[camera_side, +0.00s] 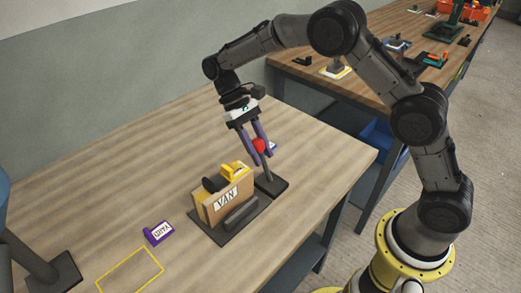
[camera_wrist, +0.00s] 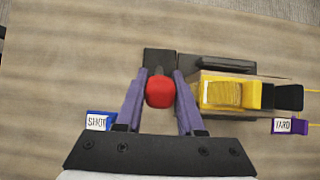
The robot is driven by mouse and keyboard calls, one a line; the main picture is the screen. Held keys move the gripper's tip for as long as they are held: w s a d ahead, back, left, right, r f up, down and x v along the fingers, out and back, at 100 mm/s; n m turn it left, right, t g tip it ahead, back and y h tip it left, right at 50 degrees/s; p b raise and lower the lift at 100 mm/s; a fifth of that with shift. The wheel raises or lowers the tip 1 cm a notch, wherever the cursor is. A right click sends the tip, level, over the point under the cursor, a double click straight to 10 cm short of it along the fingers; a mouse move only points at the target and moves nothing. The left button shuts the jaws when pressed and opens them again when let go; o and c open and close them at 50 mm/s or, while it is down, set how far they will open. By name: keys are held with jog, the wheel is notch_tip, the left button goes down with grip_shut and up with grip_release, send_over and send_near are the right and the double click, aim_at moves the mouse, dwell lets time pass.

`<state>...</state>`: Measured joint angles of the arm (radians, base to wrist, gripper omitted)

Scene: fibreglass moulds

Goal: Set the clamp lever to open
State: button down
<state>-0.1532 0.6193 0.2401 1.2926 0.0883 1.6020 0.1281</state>
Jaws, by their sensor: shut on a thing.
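The lever has a round red knob (camera_side: 259,146) on a dark stem that rises from a small black base plate (camera_side: 271,186) on the bench. In the side view the stem looks near upright, leaning slightly. My gripper (camera_side: 260,150) comes from above with its two purple fingers shut on the red knob. In the wrist view the red knob (camera_wrist: 160,91) sits between the fingertips of my gripper (camera_wrist: 160,85), and the black base plate (camera_wrist: 159,57) shows beyond it. The stem is mostly hidden there.
A purple YARD sign (camera_side: 159,233) and a blue sign (camera_wrist: 98,121) lie nearby. A yellow outline (camera_side: 130,271) marks bare bench.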

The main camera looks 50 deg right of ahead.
jog(key=c, duration=0.8)
grip_release()
jog(key=shift+w+r, duration=0.15)
jog(key=shift+w, duration=0.1)
jog(key=shift+o, duration=1.4)
jog(key=shift+s, duration=0.15)
jog(key=v, duration=0.6)
jog(key=shift+w+r, duration=0.2)
jog(key=shift+w, duration=0.1)
jog(key=shift+w+r, duration=0.15)
jog(key=shift+r, duration=0.2)
